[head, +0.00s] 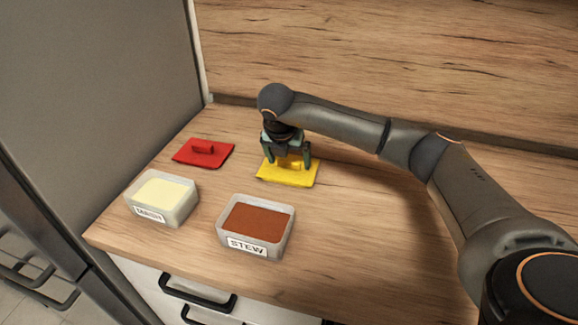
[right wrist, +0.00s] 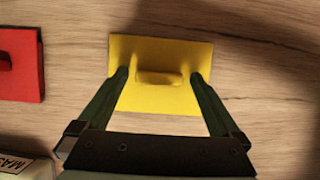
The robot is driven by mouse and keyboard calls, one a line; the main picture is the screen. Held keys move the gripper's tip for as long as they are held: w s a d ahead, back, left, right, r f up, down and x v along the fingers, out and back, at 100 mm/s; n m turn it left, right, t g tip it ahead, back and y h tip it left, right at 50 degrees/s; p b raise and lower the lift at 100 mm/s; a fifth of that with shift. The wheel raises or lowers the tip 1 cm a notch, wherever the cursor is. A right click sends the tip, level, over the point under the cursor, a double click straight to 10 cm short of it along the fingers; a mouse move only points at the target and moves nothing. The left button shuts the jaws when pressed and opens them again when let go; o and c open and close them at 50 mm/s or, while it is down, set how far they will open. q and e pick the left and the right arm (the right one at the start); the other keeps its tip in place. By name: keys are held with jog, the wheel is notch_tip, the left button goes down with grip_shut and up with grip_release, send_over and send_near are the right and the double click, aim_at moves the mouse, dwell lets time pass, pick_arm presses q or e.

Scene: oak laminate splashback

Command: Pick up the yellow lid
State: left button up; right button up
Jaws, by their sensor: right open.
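The yellow lid (head: 290,178) lies flat on the wooden counter in the head view, with a raised handle at its middle. It also shows in the right wrist view (right wrist: 160,98), where its bar handle lies between my fingers. My right gripper (head: 287,163) is open and points down over the lid, one finger on each side of the handle. In the right wrist view the gripper (right wrist: 158,78) has a gap between each fingertip and the handle. I cannot tell whether the fingertips touch the lid. My left gripper is not in view.
A red lid (head: 218,157) lies left of the yellow lid. A container of pale food (head: 160,192) and a container labelled STEW (head: 256,222) stand nearer the front edge. A wooden splashback (head: 400,60) rises behind. The counter right of the STEW container is clear.

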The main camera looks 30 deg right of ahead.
jog(key=c, duration=1.3)
jog(key=shift+o, duration=0.2)
jog(key=shift+r, duration=0.1)
